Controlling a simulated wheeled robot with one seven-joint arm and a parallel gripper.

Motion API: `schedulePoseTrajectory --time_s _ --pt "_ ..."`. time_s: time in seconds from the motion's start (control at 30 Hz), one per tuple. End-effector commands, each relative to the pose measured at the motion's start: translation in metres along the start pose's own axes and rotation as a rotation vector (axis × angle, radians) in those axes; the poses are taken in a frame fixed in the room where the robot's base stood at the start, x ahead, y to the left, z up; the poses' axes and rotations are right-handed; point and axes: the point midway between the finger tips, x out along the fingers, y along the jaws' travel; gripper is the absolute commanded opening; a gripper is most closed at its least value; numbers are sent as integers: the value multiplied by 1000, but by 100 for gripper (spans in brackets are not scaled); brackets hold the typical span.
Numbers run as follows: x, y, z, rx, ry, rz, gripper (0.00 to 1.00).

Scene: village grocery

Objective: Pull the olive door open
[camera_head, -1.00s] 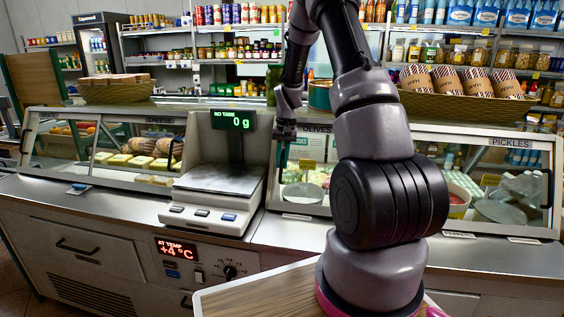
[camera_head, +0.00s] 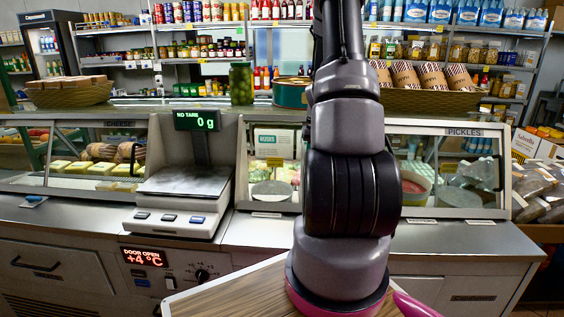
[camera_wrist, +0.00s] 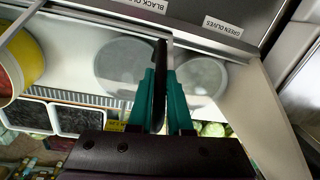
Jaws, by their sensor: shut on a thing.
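My gripper (camera_wrist: 163,85) shows in the wrist view, its two teal fingers shut on a thin dark bar (camera_wrist: 160,58), which appears to be the handle or edge of the olive door. In the head view my arm hides the gripper and most of that door. The olive bay (camera_head: 270,190) shows left of my arm. The wrist view shows two round grey lids (camera_wrist: 125,62) inside the case, by the black olives label (camera_wrist: 152,6) and green olives label (camera_wrist: 223,27). The counter display (camera_head: 143,257) reads DOOR OPEN, +4°C.
A scale (camera_head: 185,190) stands just left of the olive bay. A jar (camera_head: 241,84), a green tin (camera_head: 290,92) and a basket of bags (camera_head: 425,101) stand on top of the case. The pickles door (camera_head: 465,170) is to the right. The steel ledge (camera_head: 265,231) in front is clear.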

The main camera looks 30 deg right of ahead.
Motion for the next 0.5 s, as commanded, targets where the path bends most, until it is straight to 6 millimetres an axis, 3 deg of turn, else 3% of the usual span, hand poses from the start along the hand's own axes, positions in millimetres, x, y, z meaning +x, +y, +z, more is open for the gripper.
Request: schedulePoseTrajectory --time_s 0.03,0.2,0.5 --pt "-3 20 3 9 2 1 0" --pt "-7 71 12 8 3 1 0" --pt "-13 129 22 4 2 1 0"
